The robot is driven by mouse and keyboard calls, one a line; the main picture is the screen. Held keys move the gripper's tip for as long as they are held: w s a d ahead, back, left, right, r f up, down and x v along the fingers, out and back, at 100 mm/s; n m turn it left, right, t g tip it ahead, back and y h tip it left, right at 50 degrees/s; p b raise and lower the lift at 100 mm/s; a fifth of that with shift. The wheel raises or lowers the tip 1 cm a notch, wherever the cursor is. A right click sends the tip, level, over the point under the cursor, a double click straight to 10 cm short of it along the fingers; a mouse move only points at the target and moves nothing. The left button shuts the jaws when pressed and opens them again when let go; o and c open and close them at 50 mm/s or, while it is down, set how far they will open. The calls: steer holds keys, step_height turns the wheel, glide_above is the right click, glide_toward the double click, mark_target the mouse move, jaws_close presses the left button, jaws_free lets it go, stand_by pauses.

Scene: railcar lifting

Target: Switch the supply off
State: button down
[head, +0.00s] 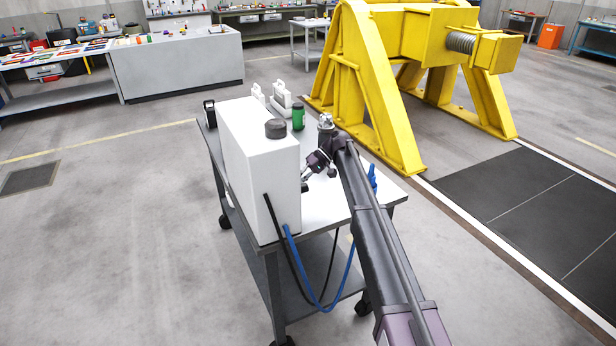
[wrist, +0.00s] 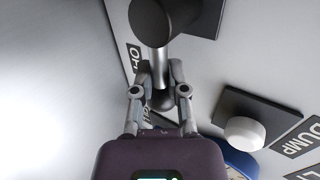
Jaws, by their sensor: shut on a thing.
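The white supply unit (head: 248,165) stands on a grey cart (head: 385,190), with a dark cap (head: 275,127) on top. My gripper (head: 312,165) is at the unit's right side. In the wrist view my gripper (wrist: 160,75) is shut on a dark lever (wrist: 165,20) with a round end, on the light grey panel. A black label (wrist: 134,58) beside it starts with "O"; its rest is hidden or unclear. A white knob (wrist: 244,133) on a dark base sits at the lower right, near a label reading "DUMP" (wrist: 301,136). The lever's exact setting cannot be told.
A green can (head: 298,117) and white parts (head: 282,100) stand on the cart behind the unit. Blue (head: 318,305) and black hoses hang at the front. A yellow steel frame (head: 370,80) stands behind to the right. The floor at left is clear.

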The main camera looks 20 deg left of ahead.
steer(key=shift+w+a+r, duration=0.1)
steer(key=shift+w+a, duration=0.1)
steer(key=shift+a, duration=0.4)
steer(key=c, duration=0.6)
jaws_free()
steer(key=shift+c, duration=0.2)
steer(key=shift+w+a+f, duration=0.1)
steer(key=shift+f, duration=0.25)
steer(key=shift+d+r, duration=0.1)
steer(key=shift+d, duration=0.1)
steer(key=shift+s+d, duration=0.15)
steer(key=shift+s, duration=0.05)
